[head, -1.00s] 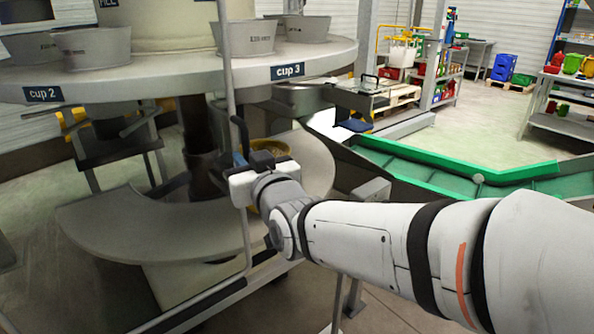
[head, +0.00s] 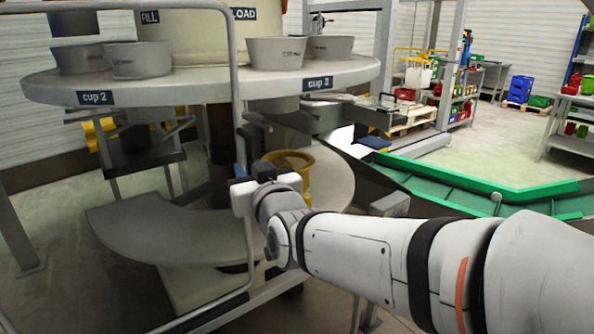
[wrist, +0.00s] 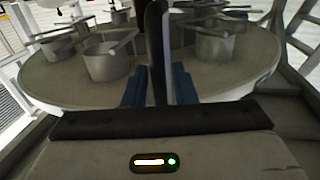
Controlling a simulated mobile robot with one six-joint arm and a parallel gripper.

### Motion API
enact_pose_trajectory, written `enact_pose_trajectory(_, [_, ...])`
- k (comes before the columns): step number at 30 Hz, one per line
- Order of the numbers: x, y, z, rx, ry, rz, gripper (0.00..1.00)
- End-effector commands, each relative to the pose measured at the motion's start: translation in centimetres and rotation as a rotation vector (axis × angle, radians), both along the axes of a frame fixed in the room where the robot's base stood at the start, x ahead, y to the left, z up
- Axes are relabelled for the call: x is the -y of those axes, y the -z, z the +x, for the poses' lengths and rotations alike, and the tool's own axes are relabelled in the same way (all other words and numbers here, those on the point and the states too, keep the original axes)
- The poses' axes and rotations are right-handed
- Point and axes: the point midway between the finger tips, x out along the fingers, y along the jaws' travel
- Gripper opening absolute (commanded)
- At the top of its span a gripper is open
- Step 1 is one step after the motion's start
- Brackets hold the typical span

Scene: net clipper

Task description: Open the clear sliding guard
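The clear sliding guard shows in the head view as a grey tubular frame (head: 233,75) in front of the round table; its clear pane is hardly visible. A dark upright handle (wrist: 157,45) is on its right post. My gripper (head: 238,178) is at this handle. In the wrist view the handle stands between the two blue fingertips (wrist: 159,88), which look closed against its sides. The contact faces themselves are hidden.
Behind the guard, the round table (head: 200,90) carries several grey cups (head: 274,52). A curved lower shelf (head: 150,232) and a yellow funnel (head: 290,165) are below. A green-edged conveyor (head: 450,180) lies right. Open floor shows at the lower left.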

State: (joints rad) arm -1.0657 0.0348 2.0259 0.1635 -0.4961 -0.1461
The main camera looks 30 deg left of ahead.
Motion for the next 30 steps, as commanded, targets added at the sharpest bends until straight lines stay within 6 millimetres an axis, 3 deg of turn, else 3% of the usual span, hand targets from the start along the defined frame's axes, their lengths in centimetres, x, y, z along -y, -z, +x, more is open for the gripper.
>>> enact_pose_trajectory(11, [0.5,0.0,-0.2,0.0,0.001,0.0,0.29])
enact_pose_trajectory(22, [5.1,-0.1,-3.4,0.002,0.0,0.001,0.29])
enact_pose_trajectory(30, [6.6,0.1,-4.3,0.0,0.001,0.0,0.29])
